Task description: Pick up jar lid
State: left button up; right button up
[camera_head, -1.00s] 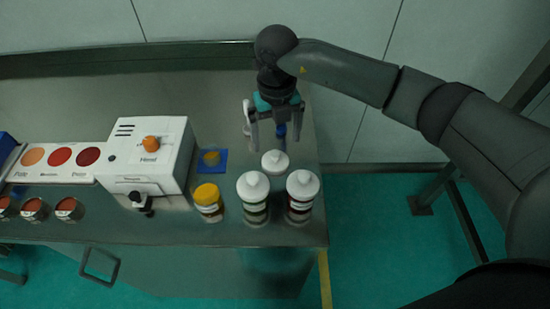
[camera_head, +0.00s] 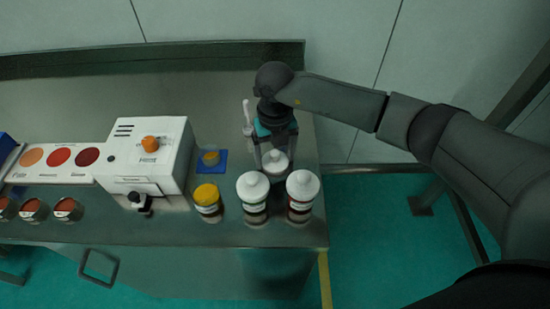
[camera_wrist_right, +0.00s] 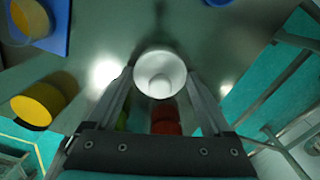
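The white jar lid (camera_head: 276,161), with a raised knob, lies on the steel table behind two white-capped jars. My right gripper (camera_head: 275,162) is lowered over it, fingers pointing down, one on each side. In the right wrist view the lid (camera_wrist_right: 160,73) sits between the fingertips (camera_wrist_right: 160,78), close to both. The fingers look open; I cannot see firm contact on either side. The left white-capped jar (camera_head: 254,197) and the right one (camera_head: 301,195) stand just in front of the gripper. My left gripper is not in view.
A yellow-lidded jar (camera_head: 208,202) stands left of the white-capped jars. The table's right edge is close to the gripper.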

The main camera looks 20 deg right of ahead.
jog(key=c, duration=0.8)
